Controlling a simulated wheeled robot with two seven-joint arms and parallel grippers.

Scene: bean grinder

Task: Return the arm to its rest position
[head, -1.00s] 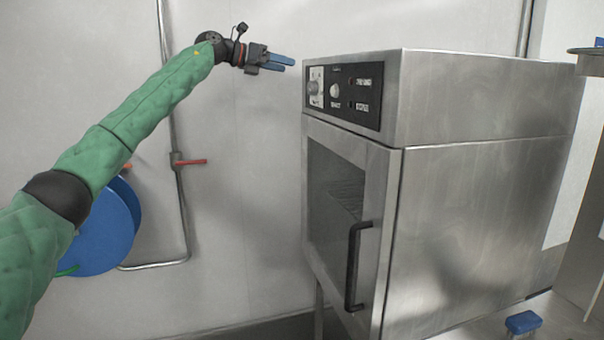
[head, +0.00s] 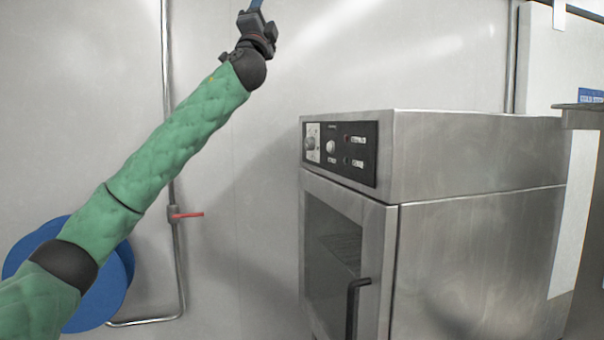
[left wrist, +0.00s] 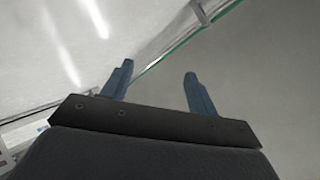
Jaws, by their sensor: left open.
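My left arm, in a green padded sleeve, reaches up from the lower left in the head view. Its gripper (head: 257,5) is at the top edge, pointing up, with the fingertips mostly cut off by the frame. It is above and to the left of the steel oven and apart from it. In the left wrist view the two blue fingers of the left gripper (left wrist: 159,80) are spread, with nothing between them. My right gripper is in neither view.
The steel oven (head: 480,250), its door closed, fills the right side. A blue disc (head: 112,280) and a pipe with a red valve handle (head: 187,215) are behind my arm. The wall between arm and oven is clear.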

